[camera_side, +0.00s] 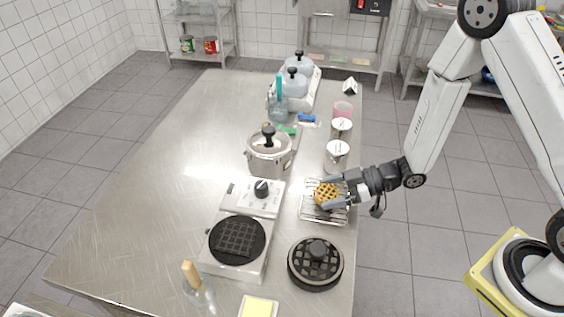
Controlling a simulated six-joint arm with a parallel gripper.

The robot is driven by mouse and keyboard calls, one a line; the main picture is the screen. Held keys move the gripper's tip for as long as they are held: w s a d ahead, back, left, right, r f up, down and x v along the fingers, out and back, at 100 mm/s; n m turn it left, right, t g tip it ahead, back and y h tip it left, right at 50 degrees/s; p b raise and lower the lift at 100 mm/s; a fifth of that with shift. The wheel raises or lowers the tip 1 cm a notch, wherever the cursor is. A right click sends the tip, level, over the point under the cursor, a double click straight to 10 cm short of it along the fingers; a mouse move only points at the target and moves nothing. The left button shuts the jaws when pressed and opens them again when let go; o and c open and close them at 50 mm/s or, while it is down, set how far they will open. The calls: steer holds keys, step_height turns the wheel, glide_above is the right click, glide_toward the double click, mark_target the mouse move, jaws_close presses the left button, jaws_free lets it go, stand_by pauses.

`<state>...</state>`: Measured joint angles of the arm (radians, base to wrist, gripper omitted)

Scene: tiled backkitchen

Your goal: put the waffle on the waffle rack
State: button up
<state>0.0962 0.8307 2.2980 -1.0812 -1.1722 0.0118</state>
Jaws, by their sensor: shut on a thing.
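The round golden waffle (325,194) is at the right side of the steel table, between the fingers of my gripper (327,193). My gripper is shut on the waffle, reaching in from the right. The wire waffle rack (312,213) is on the table directly below and around the waffle in this view. I cannot tell whether the waffle touches the rack or is held just above it. The gripper and waffle hide part of the rack.
A lidded pot (269,153) and metal canisters (337,155) stand behind. A bottle (197,287) is near the front edge. The table's left side is clear.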

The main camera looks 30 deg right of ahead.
steer(key=shift+f, duration=0.15)
steer(key=o, duration=1)
steer(key=shift+o, duration=0.2)
steer(key=shift+r, duration=0.25)
steer(key=v, duration=1.2)
steer(key=shift+w+f, duration=0.1)
